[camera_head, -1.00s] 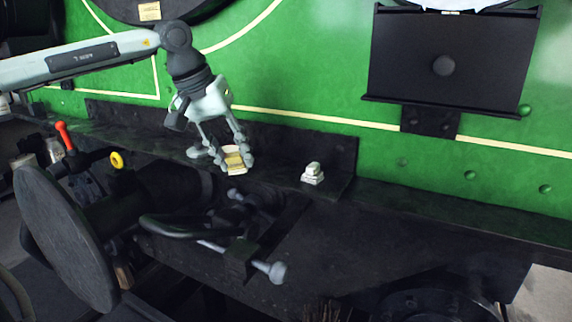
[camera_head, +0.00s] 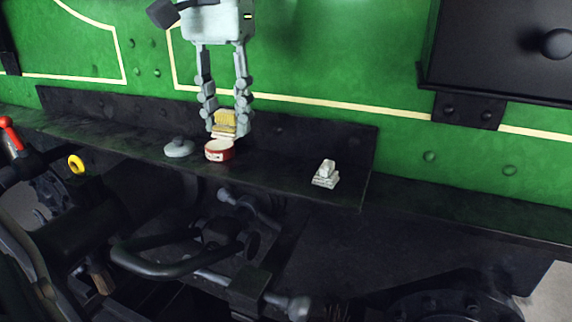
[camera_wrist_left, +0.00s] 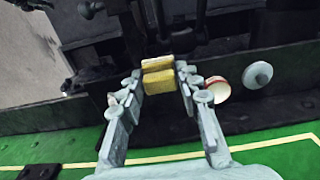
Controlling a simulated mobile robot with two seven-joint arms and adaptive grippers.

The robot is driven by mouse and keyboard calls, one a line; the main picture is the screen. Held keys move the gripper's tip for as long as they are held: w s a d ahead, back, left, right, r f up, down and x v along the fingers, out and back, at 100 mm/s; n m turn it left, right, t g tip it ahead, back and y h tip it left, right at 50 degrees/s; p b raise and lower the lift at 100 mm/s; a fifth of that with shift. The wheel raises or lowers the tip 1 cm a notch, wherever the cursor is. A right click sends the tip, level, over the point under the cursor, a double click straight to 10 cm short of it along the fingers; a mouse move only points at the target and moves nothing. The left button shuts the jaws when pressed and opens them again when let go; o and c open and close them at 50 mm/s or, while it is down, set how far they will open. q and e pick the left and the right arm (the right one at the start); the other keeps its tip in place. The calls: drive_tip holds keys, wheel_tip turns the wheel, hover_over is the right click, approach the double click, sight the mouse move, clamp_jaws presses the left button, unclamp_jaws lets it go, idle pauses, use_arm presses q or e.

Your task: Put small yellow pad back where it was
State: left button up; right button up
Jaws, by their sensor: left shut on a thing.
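My left gripper (camera_head: 226,132) points down over the black ledge and is shut on the small yellow pad (camera_head: 225,121). In the left wrist view the pad (camera_wrist_left: 158,76) sits between the two fingertips (camera_wrist_left: 160,78). A small round red tin (camera_head: 219,151) with a pale inside stands on the ledge, just below the pad in the head view. In the left wrist view the tin (camera_wrist_left: 218,90) is to the right of the fingers, apart from the pad. My right gripper is in neither view.
A grey round lid with a knob (camera_head: 179,148) lies left of the tin. A small whitish block-shaped object (camera_head: 326,174) stands on the ledge (camera_head: 280,178) to the right. The green wall (camera_head: 310,60) rises behind. Dark pipes and handles lie below the ledge's front edge.

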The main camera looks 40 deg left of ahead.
use_arm(q)
drive_tip(key=w+d+f, duration=0.1)
drive_tip(key=w+f, duration=0.2)
drive_tip(key=w, duration=0.1)
drive_tip(key=p, duration=0.1)
hover_over(287, 172)
wheel_tip(287, 172, down, 4)
drive_tip(key=shift+r, duration=0.1)
wheel_tip(287, 172, down, 4)
drive_tip(key=shift+a+r+p, duration=0.1)
drive_tip(key=shift+r+p, duration=0.1)
drive_tip(key=shift+p, duration=0.15)
drive_tip(key=shift+f, duration=0.25)
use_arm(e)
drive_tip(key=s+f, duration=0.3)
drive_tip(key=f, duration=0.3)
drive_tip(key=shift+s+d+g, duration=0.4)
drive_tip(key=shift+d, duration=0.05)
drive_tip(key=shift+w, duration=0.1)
